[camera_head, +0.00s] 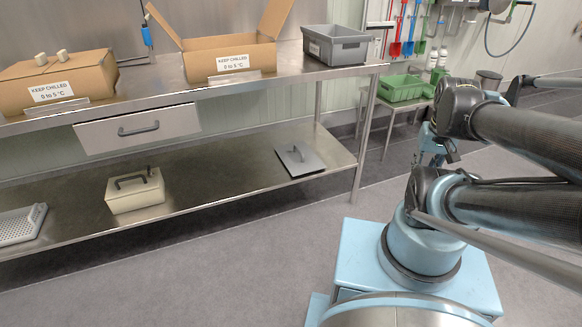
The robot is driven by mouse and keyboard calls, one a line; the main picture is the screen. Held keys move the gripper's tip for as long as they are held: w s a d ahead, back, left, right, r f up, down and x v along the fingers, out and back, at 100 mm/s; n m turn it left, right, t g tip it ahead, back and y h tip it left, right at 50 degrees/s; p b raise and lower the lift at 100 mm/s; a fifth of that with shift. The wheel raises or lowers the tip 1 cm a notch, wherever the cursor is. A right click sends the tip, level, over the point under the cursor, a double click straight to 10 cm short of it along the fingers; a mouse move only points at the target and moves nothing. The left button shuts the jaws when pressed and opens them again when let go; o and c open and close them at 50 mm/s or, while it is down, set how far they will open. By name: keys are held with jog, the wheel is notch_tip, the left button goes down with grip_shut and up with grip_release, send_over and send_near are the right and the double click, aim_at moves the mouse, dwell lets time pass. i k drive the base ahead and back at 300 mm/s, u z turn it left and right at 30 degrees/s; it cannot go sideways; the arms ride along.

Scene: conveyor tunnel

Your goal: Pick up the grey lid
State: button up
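The grey lid (301,161) is a flat square plate with a dark bar handle on top. It lies on the lower shelf of the steel bench, near its right end and front edge. My arm is folded at the right of the view, well apart from the lid. The end of the arm is partly hidden behind its own dark joint, and I cannot make out gripper fingers or whether they are open or shut. Nothing touches the lid.
The steel bench (185,92) carries an open carton (228,60), another carton (60,78) and a grey tub (336,45). A drawer (137,127) hangs above the lower shelf. A beige handled box (134,189) and white rack (18,225) stand below. The floor in front is clear.

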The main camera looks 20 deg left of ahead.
aim_at(299, 159)
jog(key=z, duration=0.05)
jog(key=k, duration=1.25)
jog(key=u, duration=0.7)
jog(key=i, duration=1)
